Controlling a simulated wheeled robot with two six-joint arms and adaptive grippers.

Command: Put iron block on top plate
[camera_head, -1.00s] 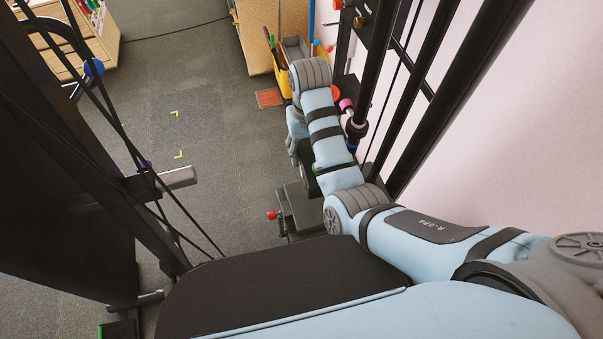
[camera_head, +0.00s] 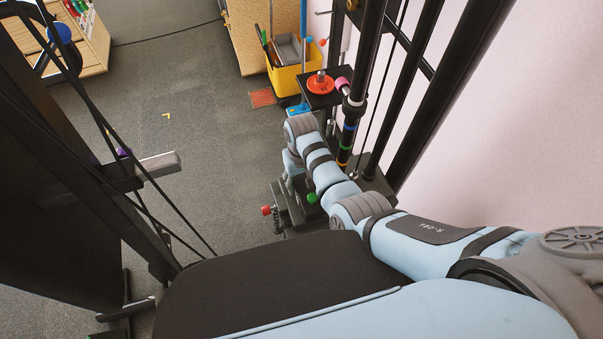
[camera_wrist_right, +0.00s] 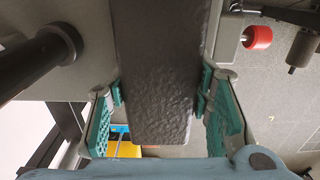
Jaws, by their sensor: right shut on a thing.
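The iron block (camera_wrist_right: 155,70) is a long dark grey slab with a rough face, in the middle of the right wrist view. My right gripper (camera_wrist_right: 160,100) has its green-padded fingers on both sides of the block and is shut on it. In the head view my right arm reaches down to the dark plate pile (camera_head: 297,217), which has a red knob (camera_head: 266,210) on its left side. My wrist hides most of the block and gripper there. In the wrist view a grey plate surface (camera_wrist_right: 228,40) lies behind the block; whether they touch, I cannot tell. My left gripper is not in view.
Black upright posts (camera_head: 352,120) stand just right of the pile. A red disc (camera_head: 320,84) sits on a small black shelf, near a yellow bin (camera_head: 290,75). A dark machine frame (camera_head: 75,170) fills the left. Carpet floor between is clear.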

